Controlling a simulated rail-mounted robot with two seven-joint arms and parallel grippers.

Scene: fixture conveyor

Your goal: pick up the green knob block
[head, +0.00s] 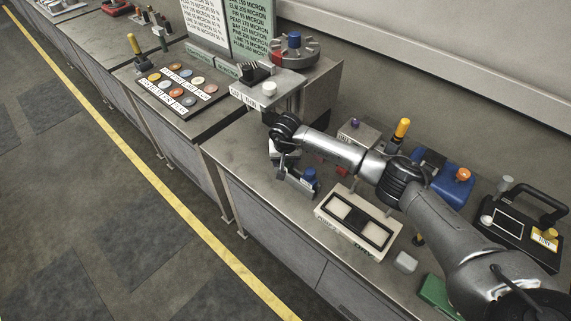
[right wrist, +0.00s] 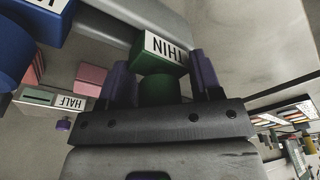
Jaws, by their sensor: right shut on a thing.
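The green knob block (right wrist: 150,60) has a white label reading THIN and a round green knob (right wrist: 158,90), seen in the right wrist view. My right gripper (right wrist: 163,80) is shut on the knob, with one finger on each side and the block's body beyond the fingertips. In the head view my right gripper (head: 284,168) is over the near bench, to the left of a blue-knobbed block (head: 309,176). The green block cannot be made out there, and I cannot tell whether it is clear of the surface. My left gripper is not in view.
A cream tray with two windows (head: 330,226) lies right of the gripper. A raised stand (head: 268,88) is behind it. In the right wrist view, a blue block (right wrist: 25,35) and a pink block (right wrist: 90,78) are close by at left.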

